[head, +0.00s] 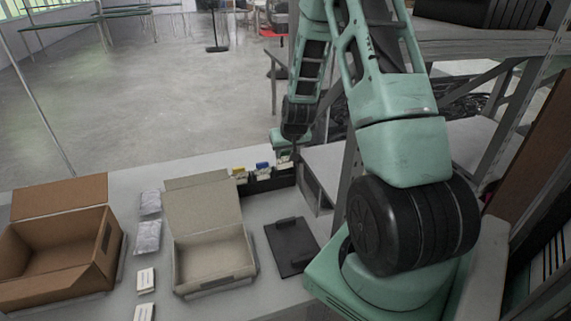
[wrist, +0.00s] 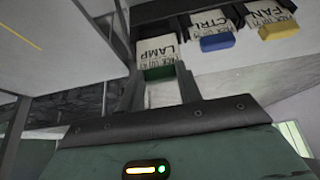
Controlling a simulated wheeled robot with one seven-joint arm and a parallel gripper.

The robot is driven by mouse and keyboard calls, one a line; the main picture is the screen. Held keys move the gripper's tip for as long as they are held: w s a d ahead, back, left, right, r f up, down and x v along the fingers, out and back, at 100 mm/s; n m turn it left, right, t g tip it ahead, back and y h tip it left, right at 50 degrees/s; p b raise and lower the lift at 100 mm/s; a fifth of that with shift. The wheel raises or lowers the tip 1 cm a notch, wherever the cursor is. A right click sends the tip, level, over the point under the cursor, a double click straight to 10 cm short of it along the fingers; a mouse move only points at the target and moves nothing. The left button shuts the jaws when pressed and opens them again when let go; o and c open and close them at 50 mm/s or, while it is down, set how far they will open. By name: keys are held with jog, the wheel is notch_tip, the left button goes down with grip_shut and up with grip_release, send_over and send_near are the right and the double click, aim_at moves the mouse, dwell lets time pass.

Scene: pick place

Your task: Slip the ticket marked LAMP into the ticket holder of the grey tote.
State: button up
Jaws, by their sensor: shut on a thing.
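The ticket marked LAMP (wrist: 160,50) is white with a green end, in the wrist view. My gripper (wrist: 162,88) is shut on its green end; the gripper also shows in the head view (head: 287,153). The ticket's far end meets the dark rack (wrist: 190,20); I cannot tell whether it is still in its slot. The grey tote (head: 202,257) is the pale grey box with a raised lid in the head view. A dark strip (head: 230,281), seemingly its ticket holder, is low on its front. My gripper is behind and right of the tote.
The CTRL ticket (wrist: 195,32) with a blue end and the FAN ticket (wrist: 270,22) with a yellow end stand in the rack.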

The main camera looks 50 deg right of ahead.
jog(key=shift+r+p, duration=0.85)
jog(key=shift+r, duration=0.65)
